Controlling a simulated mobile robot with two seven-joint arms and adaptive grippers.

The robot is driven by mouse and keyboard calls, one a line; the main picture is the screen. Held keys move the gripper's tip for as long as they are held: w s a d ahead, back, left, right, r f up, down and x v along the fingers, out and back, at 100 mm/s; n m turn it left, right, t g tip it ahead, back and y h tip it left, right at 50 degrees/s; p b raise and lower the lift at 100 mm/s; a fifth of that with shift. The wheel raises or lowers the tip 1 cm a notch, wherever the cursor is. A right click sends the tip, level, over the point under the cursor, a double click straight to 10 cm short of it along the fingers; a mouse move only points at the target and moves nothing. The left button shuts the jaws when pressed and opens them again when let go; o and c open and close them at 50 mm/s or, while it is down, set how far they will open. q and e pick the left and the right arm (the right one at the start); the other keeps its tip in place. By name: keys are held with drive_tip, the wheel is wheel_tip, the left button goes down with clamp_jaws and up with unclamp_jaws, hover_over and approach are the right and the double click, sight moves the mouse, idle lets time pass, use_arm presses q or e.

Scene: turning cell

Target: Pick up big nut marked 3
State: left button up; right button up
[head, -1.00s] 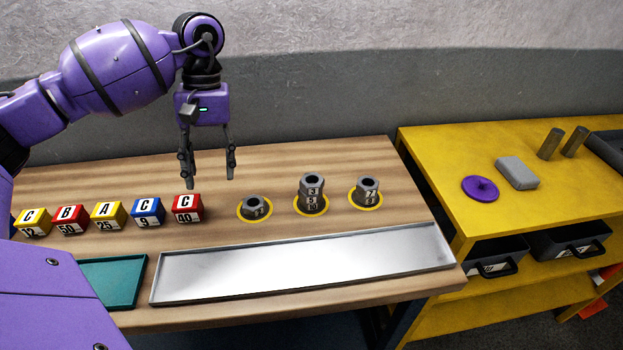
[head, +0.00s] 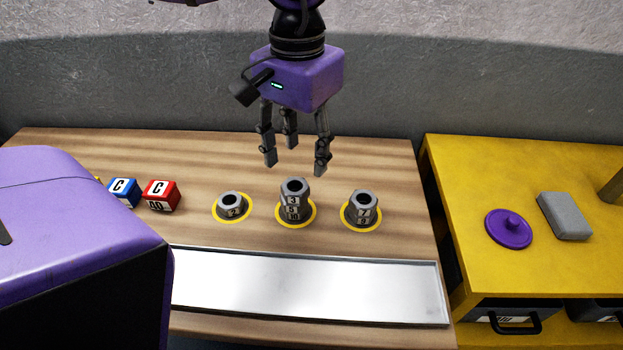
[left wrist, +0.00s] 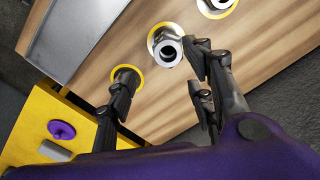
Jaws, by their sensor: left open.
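The big nut marked 3 (head: 295,189) is the top nut of the middle stack on the wooden table. In the left wrist view, the stack's top nut (left wrist: 168,49) shows from above, beyond the spread fingers (left wrist: 165,85). My right gripper is not in view.
A nut marked 2 (head: 231,205) stands left of the stack, and a stack topped by a nut marked 7 (head: 363,201) stands right. A metal tray (head: 310,285) lies in front. Lettered blocks (head: 160,196) are at left. A yellow bench (head: 460,180) stands at right.

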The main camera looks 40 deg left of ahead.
sight(297, 188)
use_arm(q)
drive_tip(key=f, duration=0.2)
drive_tip(key=shift+s+a+f, duration=0.35)
drive_tip(key=shift+s+a, duration=0.05)
drive_tip(key=f, duration=0.5)
drive_tip(key=shift+w, duration=0.2)
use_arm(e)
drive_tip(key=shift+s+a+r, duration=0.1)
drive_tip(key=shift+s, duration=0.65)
use_arm(q)
clamp_jaws()
drive_tip(key=shift+r, duration=0.15)
